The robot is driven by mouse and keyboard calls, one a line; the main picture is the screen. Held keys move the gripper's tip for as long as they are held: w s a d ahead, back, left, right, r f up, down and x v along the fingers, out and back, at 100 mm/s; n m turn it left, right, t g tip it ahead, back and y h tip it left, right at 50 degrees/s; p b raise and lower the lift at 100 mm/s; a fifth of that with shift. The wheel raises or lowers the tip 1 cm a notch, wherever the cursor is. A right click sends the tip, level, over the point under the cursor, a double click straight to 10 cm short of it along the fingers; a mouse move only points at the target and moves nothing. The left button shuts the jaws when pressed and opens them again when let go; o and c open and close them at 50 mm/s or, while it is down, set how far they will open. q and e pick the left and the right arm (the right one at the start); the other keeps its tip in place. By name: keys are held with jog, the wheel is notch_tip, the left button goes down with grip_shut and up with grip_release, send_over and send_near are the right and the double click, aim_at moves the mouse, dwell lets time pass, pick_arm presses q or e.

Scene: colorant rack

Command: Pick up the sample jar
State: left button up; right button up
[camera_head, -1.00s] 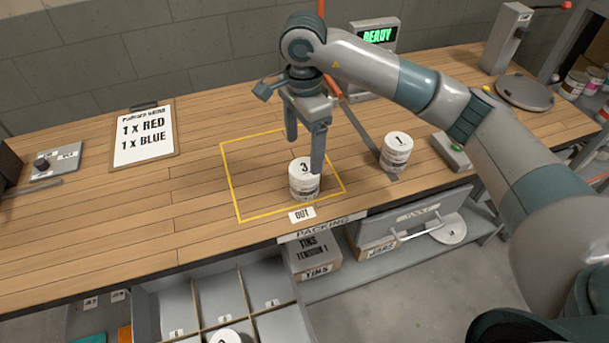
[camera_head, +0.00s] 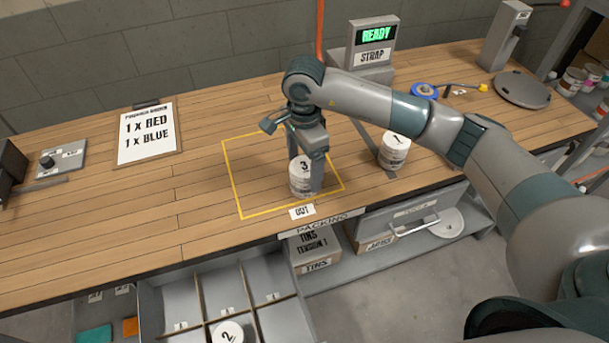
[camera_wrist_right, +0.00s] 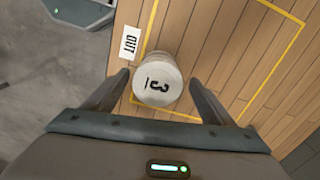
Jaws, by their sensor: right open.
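A white jar with a "3" on its lid (camera_head: 300,173) stands upright inside the yellow outlined square on the bench, near the OUT label. In the right wrist view the jar (camera_wrist_right: 158,82) sits between the two fingers. My right gripper (camera_head: 308,185) is lowered around it, open, with one finger in front of the jar's right side in the head view. In the right wrist view the fingers (camera_wrist_right: 158,88) stand apart on either side, with visible gaps to the jar. My left gripper is not in view. I cannot tell which jar is the sample jar.
A jar marked 1 (camera_head: 394,150) stands to the right beside a grey bar. A jar marked 2 (camera_head: 229,333) is in the divided tray (camera_head: 180,303) below the front edge. A clipboard (camera_head: 147,135) lies left; the bench's left middle is clear.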

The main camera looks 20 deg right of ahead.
jog(key=shift+s+d+f+p, duration=0.1)
jog(key=shift+s+f+p, duration=0.05)
jog(key=shift+f+p, duration=0.5)
notch_tip(320, 180, down, 2)
jog(key=shift+f+p, duration=0.1)
jog(key=shift+p, duration=0.4)
jog(key=shift+f, duration=0.65)
jog(key=shift+d, duration=0.1)
jog(key=c, duration=1.3)
jog(key=shift+r, duration=0.1)
